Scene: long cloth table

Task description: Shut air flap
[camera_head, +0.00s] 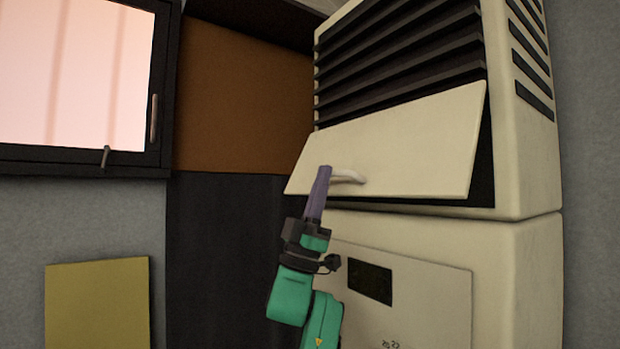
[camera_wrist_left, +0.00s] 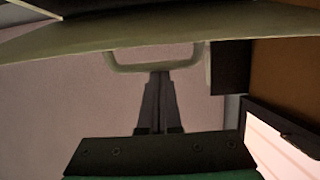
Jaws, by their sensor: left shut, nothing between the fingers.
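The air flap (camera_head: 400,142) is a cream panel on the upper front of a tall cream unit. It stands tilted out from the unit, with a dark gap along its right side and lower edge. A pale bar handle (camera_head: 350,178) sits near its lower left. My left gripper (camera_head: 324,172) is shut and empty, with its tips at the handle's left end in the head view. In the left wrist view the flap (camera_wrist_left: 60,40) crosses the top, and the gripper's tips (camera_wrist_left: 160,76) meet or nearly meet the handle (camera_wrist_left: 128,68); contact is unclear. My right gripper is out of view.
Dark louvres (camera_head: 400,60) lie above the flap. Below is the unit's lower panel with a small dark display (camera_head: 370,281). A dark-framed window (camera_head: 85,75) and a yellow board (camera_head: 98,305) are on the left.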

